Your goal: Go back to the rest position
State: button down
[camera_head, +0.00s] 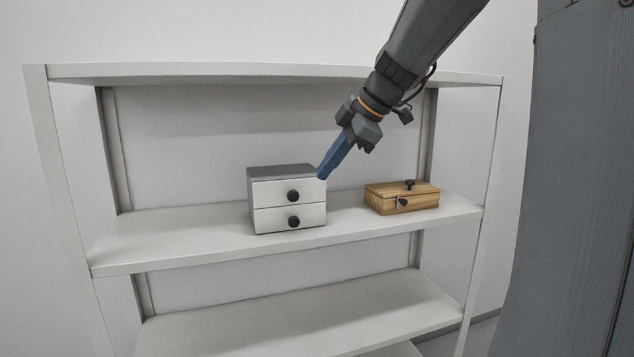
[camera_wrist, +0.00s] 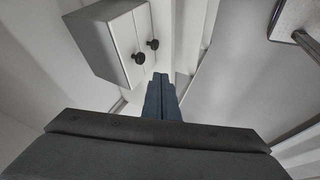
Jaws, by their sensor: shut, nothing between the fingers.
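My gripper (camera_head: 322,174) is shut and empty, with its blue fingers pointing down and to the left. In the head view its tips show at the upper right front corner of a small white drawer box; I cannot tell whether they touch it. My fingertips (camera_wrist: 161,76) also show together in the wrist view. The drawer box (camera_head: 288,204) has a grey top and two shut drawers with round black knobs. It shows tilted at the upper left of the wrist view (camera_wrist: 117,42).
A white shelf unit (camera_head: 160,236) holds the drawer box on its middle board. A wooden box (camera_head: 402,197) with a black knob on its lid and a small latch stands to the right on the same board. The lower board (camera_head: 300,318) is bare where visible.

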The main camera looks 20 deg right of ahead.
jog(key=s+a+f+m+g+h, duration=0.1)
jog(key=s+f+m, duration=0.4)
jog(key=f, duration=0.5)
jog(key=s+a+f+m+g+h, duration=0.1)
jog(key=s+a+f+m+g, duration=0.2)
jog(key=s+f, duration=0.6)
jog(key=s+a+f+m+g+h, duration=0.1)
jog(key=s+a+f+m, duration=0.4)
jog(key=f, duration=0.6)
jog(key=s+m+h, duration=0.1)
jog(key=s+m, duration=0.1)
jog(key=s, duration=0.1)
jog(key=shift+a+m+g, duration=0.4)
jog(key=shift+s+f, duration=0.1)
